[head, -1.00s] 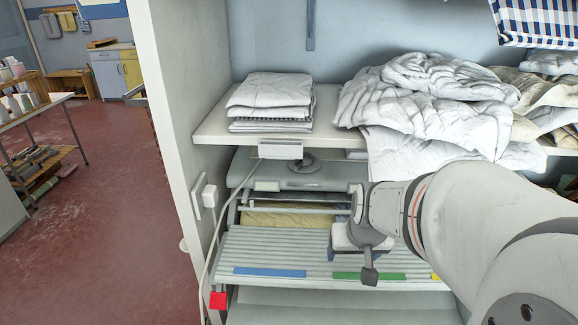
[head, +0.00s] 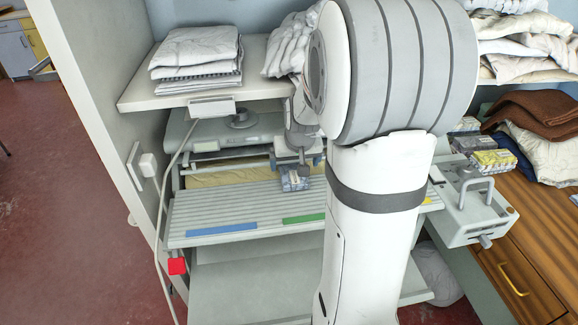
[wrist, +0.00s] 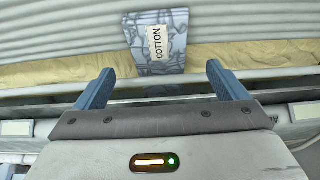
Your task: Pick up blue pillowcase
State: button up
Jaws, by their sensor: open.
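The blue pillowcase (wrist: 172,62) is a small folded patterned cloth with a white tag reading COTTON. In the head view the pillowcase (head: 293,182) shows as a small blue-grey patch just below my gripper. My gripper (wrist: 160,82) is open, with its two blue fingers apart and nothing between the tips. The pillowcase is ahead of the fingers and roughly centred between them. In the head view my gripper (head: 300,160) is partly hidden by my arm.
A shelf (head: 140,98) with folded white linen (head: 196,58) hangs above the ironer. The ribbed table (head: 200,207) carries blue and green strips. A red button (head: 177,266) and a cable are at left. A wooden cabinet (head: 535,230) stands at right.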

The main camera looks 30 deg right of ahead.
aim_at(293, 172)
jog(key=x, duration=0.4)
jog(key=shift+w+f, duration=0.1)
jog(key=shift+f, duration=0.3)
jog(key=shift+c, duration=0.3)
jog(key=c, duration=1)
jog(key=shift+r, duration=0.15)
